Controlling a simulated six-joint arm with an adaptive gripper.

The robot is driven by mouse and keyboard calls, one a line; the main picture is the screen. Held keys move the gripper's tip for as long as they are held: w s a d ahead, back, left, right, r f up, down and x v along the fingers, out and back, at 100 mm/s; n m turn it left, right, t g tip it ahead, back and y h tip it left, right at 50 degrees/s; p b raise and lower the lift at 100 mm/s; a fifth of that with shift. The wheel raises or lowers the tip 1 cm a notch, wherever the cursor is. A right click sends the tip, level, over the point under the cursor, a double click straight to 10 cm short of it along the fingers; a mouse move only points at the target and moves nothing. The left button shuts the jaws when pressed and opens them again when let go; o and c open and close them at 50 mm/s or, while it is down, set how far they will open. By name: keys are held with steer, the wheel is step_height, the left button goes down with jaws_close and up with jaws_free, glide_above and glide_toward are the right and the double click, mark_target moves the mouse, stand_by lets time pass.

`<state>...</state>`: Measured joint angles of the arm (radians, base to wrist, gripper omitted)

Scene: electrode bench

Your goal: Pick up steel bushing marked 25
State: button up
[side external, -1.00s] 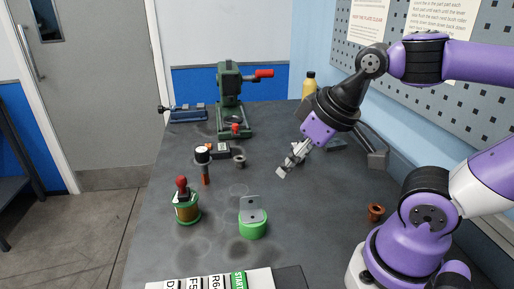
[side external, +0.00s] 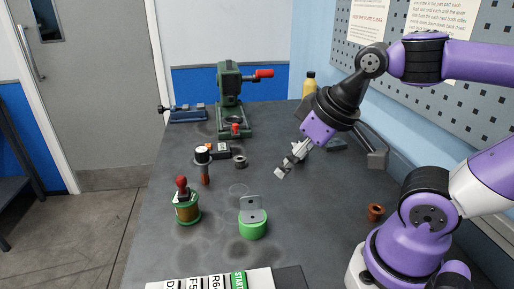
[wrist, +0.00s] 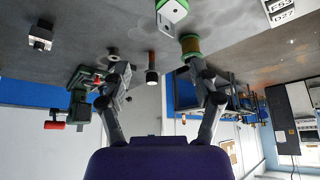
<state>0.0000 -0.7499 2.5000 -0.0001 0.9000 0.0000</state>
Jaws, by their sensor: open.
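A small grey metal ring (side external: 240,161), which looks like the steel bushing, lies on the dark bench left of my gripper in the side view. No number can be read on it. It also seems to show in the wrist view as a small dark ring (wrist: 113,51) by the left finger's tip. My gripper (side external: 281,172) hangs above the bench to the right of the ring, apart from it. In the wrist view its two fingers (wrist: 162,75) are spread wide with nothing held between them.
A copper wire spool (side external: 187,210) and a green-based metal bracket (side external: 252,229) stand nearer. A brown bushing (side external: 376,212) sits by my base. The bench between gripper and ring is clear.

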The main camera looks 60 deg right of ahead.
stand_by(0.3)
steer(key=n+g, duration=0.1)
glide_above(242, 167)
steer(key=s+d, duration=0.1)
step_height(242, 167, down, 11)
steer(key=shift+s+d, duration=0.1)
steer(key=x, duration=0.5)
steer(key=shift+a+f, duration=0.25)
steer(key=shift+f, duration=0.2)
steer(key=shift+s, duration=0.1)
jaws_close()
